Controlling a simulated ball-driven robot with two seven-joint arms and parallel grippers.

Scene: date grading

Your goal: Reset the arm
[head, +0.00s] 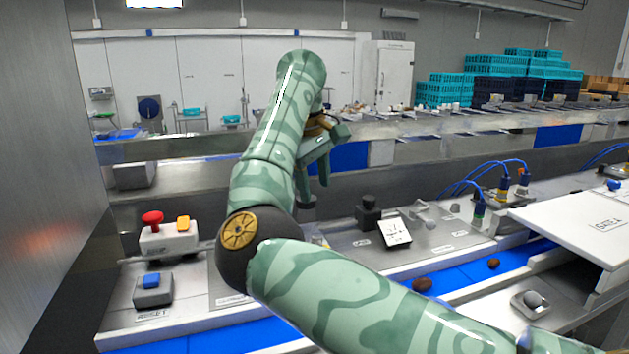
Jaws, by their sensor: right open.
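My right arm, patterned in green camouflage, comes in from the lower right, bends at a dark elbow and rises toward the top. My right gripper (316,178) hangs from the raised wrist, partly hidden behind the forearm. It is open and I see nothing between its fingers. It is above the metal console, apart from the things on it. A grey box with a blue button (152,282) stands at the lower left, beside a plate that seems to read RESET. My left gripper is not in view.
A control box with a red mushroom button (152,218) stands at the left. A brown date (422,285) and another date (493,263) lie on the blue belt (462,278). A white panel (585,222) juts in from the right. Blue cables (470,183) rise from sensors behind the belt.

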